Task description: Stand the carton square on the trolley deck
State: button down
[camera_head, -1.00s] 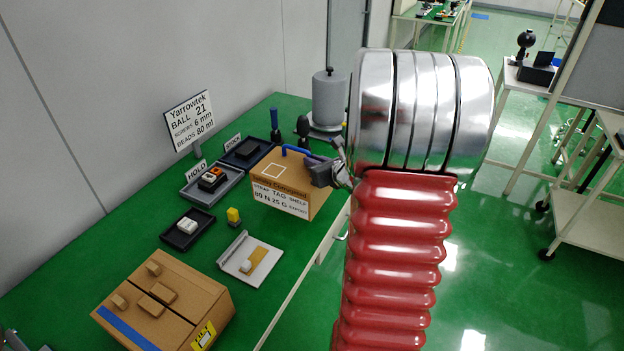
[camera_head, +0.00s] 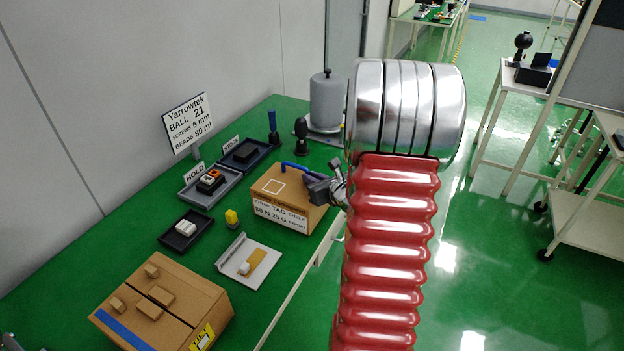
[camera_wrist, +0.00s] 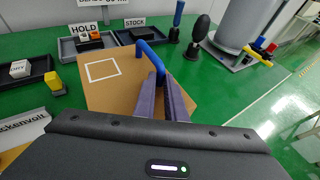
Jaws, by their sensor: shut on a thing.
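The brown carton (camera_head: 290,195) with a blue handle (camera_head: 295,165) and a white printed label is over the near-right part of the green bench. My gripper (camera_head: 317,186) is at its right and shut on the blue handle. In the wrist view the jaws (camera_wrist: 165,100) close around the handle (camera_wrist: 151,60) above the carton top (camera_wrist: 115,95), which bears a white square outline. I cannot tell whether the carton's underside touches the bench. A pale trolley (camera_head: 588,222) on black casters stands on the floor at the far right, partly cut off by the frame.
A second brown box (camera_head: 165,300) with small blocks on it sits at the bench front left. HOLD (camera_head: 210,188) and STOCK (camera_head: 245,155) trays and a grey cylinder (camera_head: 326,102) stand behind the carton. A table (camera_head: 530,85) stands beyond open green floor.

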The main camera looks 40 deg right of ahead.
dwell(0.3)
jog(key=c, duration=1.8)
grip_release()
jog(key=shift+f, duration=0.1)
jog(key=v, duration=1.2)
jog(key=shift+a, duration=0.1)
